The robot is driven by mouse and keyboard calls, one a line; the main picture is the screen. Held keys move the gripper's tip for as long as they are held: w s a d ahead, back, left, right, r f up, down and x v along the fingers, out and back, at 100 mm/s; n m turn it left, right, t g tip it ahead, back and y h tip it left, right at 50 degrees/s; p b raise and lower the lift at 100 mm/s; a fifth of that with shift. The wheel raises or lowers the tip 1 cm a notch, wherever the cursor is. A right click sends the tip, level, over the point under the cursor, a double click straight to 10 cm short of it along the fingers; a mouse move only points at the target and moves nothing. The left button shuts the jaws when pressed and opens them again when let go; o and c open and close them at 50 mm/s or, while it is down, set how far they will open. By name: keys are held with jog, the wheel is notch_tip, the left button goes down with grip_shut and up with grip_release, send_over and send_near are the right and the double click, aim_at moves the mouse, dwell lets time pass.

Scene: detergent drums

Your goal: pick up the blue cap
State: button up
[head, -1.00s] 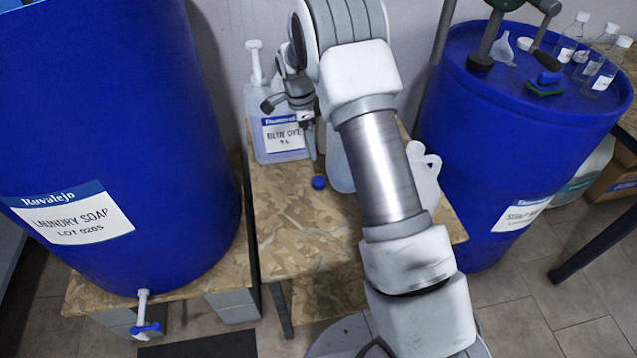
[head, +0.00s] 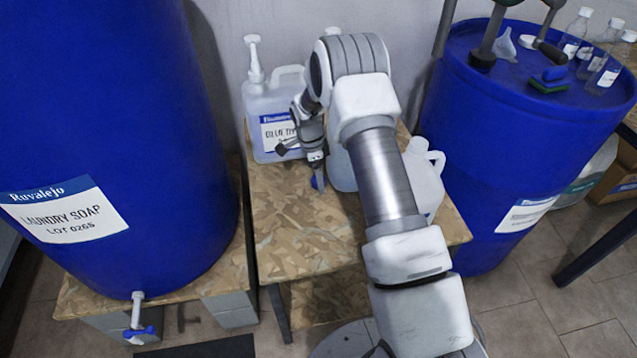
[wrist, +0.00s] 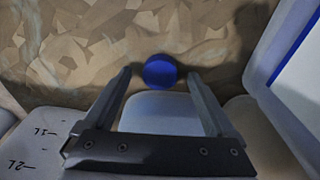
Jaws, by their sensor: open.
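The blue cap (wrist: 160,71) lies on the chipboard table top and shows round in the wrist view, ahead of and between my two fingertips. In the head view the cap (head: 315,183) is partly covered by my gripper. My gripper (wrist: 158,80) is open, its fingers spread wider than the cap. In the head view my gripper (head: 316,167) is low, right over the cap. Whether a finger touches the cap or the table I cannot tell.
A labelled jug with a pump (head: 268,110) stands behind the gripper. White jugs (head: 425,175) stand to the right, partly behind my arm. Large blue drums flank the table, one at left (head: 110,130) and one at right (head: 520,120). The table's front part (head: 300,240) is clear.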

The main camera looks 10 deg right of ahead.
jog(key=shift+f, duration=0.3)
jog(key=c, duration=1.4)
jog(key=shift+r, duration=0.1)
